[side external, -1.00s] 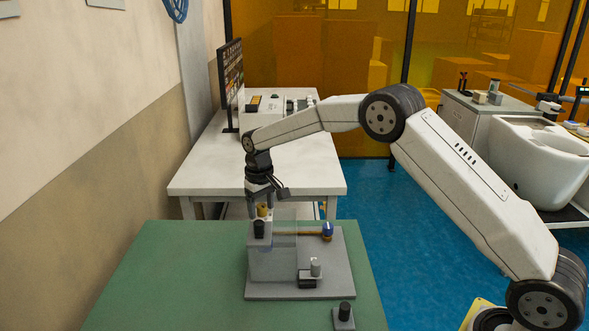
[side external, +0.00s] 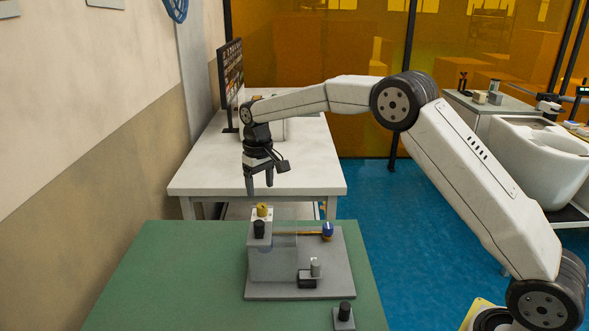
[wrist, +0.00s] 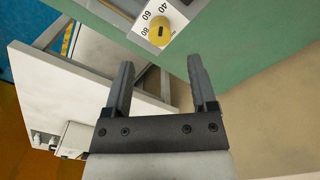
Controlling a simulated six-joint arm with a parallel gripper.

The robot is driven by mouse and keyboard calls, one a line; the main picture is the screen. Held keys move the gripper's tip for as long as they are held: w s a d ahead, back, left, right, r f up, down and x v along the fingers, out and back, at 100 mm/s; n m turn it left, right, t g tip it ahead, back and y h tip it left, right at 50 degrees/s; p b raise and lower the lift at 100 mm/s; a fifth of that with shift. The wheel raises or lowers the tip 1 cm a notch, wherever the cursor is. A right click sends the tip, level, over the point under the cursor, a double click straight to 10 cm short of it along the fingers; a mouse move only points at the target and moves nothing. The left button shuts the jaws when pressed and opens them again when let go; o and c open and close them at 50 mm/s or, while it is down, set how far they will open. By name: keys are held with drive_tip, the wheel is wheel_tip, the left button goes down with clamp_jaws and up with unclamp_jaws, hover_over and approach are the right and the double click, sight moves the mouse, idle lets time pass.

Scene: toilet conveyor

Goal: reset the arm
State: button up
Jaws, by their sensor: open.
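My gripper (side external: 259,183) hangs above the fixture in the side view, fingers pointing down, open and empty. In the wrist view its two dark fingers (wrist: 158,85) stand apart with nothing between them. Below it is a grey fixture (side external: 340,270) on the green table, with a clear box-like block (side external: 271,264). A yellow knob (side external: 262,210) sits on top of the block, below the fingertips and apart from them. In the wrist view the yellow knob (wrist: 160,31) sits on a white dial plate (wrist: 168,9) with numbers.
A black knob (side external: 259,229) is on the block's front. A lever with a blue ball (side external: 327,231) extends right. A small black-topped block (side external: 344,316) stands at the table's front. Behind is a white table (side external: 300,165) with a monitor (side external: 232,84). The green table's left side (side external: 170,280) is clear.

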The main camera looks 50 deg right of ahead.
drive_tip(key=shift+r, duration=0.55)
drive_tip(key=shift+s, duration=0.15)
drive_tip(key=s+f+t, duration=0.1)
drive_tip(key=s+f, duration=0.2)
drive_tip(key=s, duration=1.1)
drive_tip(key=s+f+t, duration=0.1)
drive_tip(key=s+f, duration=0.2)
drive_tip(key=s, duration=1.2)
drive_tip(key=shift+s+d+f+t, duration=0.2)
drive_tip(key=shift+s+f+t, duration=0.1)
